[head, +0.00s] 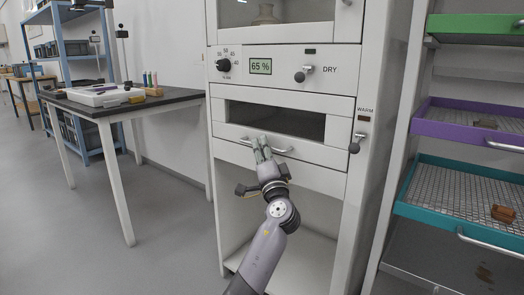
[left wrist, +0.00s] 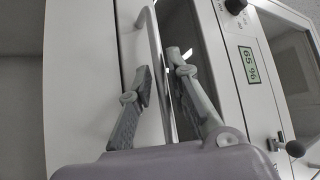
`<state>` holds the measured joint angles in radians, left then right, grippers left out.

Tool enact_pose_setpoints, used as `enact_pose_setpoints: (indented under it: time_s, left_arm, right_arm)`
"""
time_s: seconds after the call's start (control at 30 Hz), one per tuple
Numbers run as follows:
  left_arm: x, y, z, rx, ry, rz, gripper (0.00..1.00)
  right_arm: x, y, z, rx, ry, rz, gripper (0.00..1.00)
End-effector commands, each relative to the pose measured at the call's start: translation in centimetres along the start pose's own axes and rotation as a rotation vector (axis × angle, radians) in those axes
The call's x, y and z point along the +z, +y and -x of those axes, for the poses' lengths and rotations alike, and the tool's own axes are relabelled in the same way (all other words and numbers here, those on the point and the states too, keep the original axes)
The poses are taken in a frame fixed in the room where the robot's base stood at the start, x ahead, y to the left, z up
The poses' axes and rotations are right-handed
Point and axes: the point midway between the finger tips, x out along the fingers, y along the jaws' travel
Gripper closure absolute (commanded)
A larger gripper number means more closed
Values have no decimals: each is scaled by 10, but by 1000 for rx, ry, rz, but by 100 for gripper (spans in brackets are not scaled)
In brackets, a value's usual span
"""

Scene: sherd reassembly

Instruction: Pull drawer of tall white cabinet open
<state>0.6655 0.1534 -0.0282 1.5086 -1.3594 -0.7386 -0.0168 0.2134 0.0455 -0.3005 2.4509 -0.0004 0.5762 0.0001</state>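The tall white cabinet (head: 287,85) stands in the middle of the head view. Its drawer (head: 318,178) has a pale front below a dark window, and it looks shut or nearly so. A curved metal handle (head: 283,151) runs across the drawer front; it also shows in the left wrist view (left wrist: 156,45). My left gripper (head: 262,150) is at the handle. In the left wrist view my left gripper (left wrist: 160,72) has its fingers apart, one on each side of the handle bar; I cannot tell whether either touches it. My right gripper is not in view.
A dark-topped table (head: 180,98) with a white tray stands to the left. A rack with green, purple (head: 465,122) and teal (head: 465,193) trays stands close on the right. The cabinet has a WARM lever (head: 355,146) beside the drawer. Floor at front left is clear.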

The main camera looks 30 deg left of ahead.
Motion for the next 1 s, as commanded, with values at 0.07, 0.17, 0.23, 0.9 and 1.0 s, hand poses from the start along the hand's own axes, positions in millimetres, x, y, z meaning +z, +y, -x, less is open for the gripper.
enact_pose_setpoints:
  time_s: [0.07,0.17,0.23,0.9,1.0]
  left_arm:
    - [0,0,-5,-1,0,0,83]
    - [0,0,-7,0,-1,-1,83]
    - [0,0,-7,0,-1,-1,83]
    - [0,0,-6,1,0,0,100]
    - [0,0,-6,1,0,1,100]
  right_arm:
    - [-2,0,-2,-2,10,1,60]
    - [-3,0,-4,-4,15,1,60]
    - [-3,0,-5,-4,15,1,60]
    - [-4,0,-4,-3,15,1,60]
    - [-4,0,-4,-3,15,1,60]
